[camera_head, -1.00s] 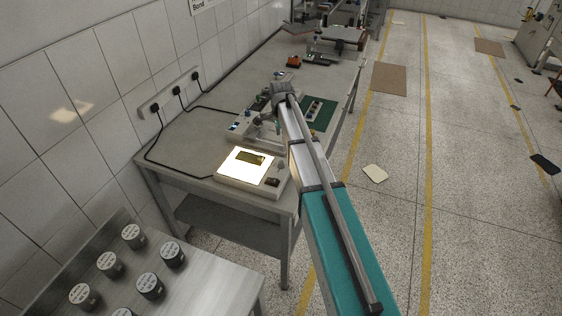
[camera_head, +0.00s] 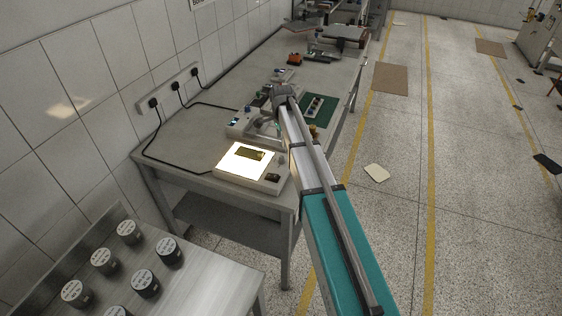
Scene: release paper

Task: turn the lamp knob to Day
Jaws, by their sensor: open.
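A light box (camera_head: 225,178) with a glowing white top stands at the near end of the grey bench. A dark olive piece (camera_head: 250,153) lies on its lit top. A small dark control (camera_head: 272,177) sits at its front right corner; I cannot make out a knob or a Day label. My gripper (camera_head: 268,131) is open, small in the view and partly hidden by my arm. It hangs behind the light box, close to a grey device (camera_head: 238,128) with small buttons. Whether it touches anything there I cannot tell.
The grey bench (camera_head: 185,150) runs away along the tiled wall, with cables from a socket strip (camera_head: 165,92). A green mat (camera_head: 322,104) lies right of my arm's end. Several dark round weights (camera_head: 146,283) stand on a metal table at front left. The floor at right is mostly clear.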

